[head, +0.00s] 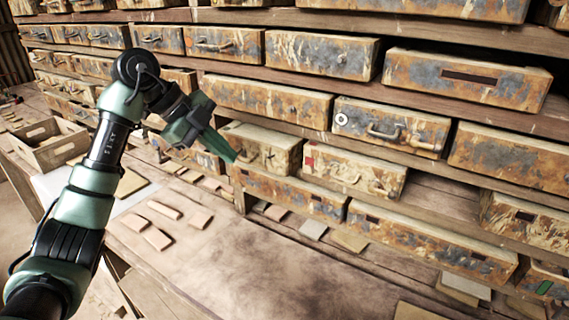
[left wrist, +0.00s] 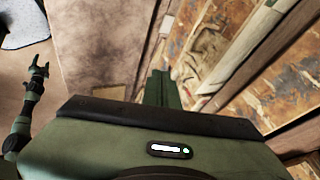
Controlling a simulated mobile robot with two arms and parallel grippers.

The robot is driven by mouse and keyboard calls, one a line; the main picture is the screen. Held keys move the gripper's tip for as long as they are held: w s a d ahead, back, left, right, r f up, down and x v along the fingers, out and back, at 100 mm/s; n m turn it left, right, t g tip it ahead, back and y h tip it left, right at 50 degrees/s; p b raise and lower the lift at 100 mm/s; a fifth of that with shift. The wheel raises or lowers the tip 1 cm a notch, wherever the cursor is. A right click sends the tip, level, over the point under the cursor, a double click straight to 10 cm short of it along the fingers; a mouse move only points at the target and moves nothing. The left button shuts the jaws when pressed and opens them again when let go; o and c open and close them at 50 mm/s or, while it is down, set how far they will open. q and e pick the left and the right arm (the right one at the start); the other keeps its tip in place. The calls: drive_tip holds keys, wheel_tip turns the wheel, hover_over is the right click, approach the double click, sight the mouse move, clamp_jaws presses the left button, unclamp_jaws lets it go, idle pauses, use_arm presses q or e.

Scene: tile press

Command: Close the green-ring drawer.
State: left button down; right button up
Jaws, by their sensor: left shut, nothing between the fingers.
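No green ring shows clearly on any drawer. A rusty drawer (head: 262,152) juts from the lower shelf just beyond my left gripper (head: 232,158), which covers its left end, so any mark there is hidden. My left gripper is shut and empty, its tips close to that drawer's front; I cannot tell if they touch. In the left wrist view the shut fingers (left wrist: 160,88) point at a rusty surface. A low drawer at the far right (head: 543,287) bears a green rectangular mark. My right gripper (left wrist: 39,72) is small in the left wrist view, its fingers apart.
A white-ring drawer (head: 392,127) and a red-marked drawer (head: 352,172) stand nearby, both jutting out. A wooden crate (head: 48,142) stands at left. Several flat tiles (head: 157,238) lie on the bench (head: 225,262), whose front middle is clear.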

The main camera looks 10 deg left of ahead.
use_arm(q)
drive_tip(key=w+d+f+p, duration=0.5)
drive_tip(key=w+d+f, duration=0.1)
drive_tip(key=f, duration=0.2)
drive_tip(key=shift+w+d+n, duration=0.15)
drive_tip(key=shift+w+n, duration=0.15)
drive_tip(key=shift+w, duration=0.1)
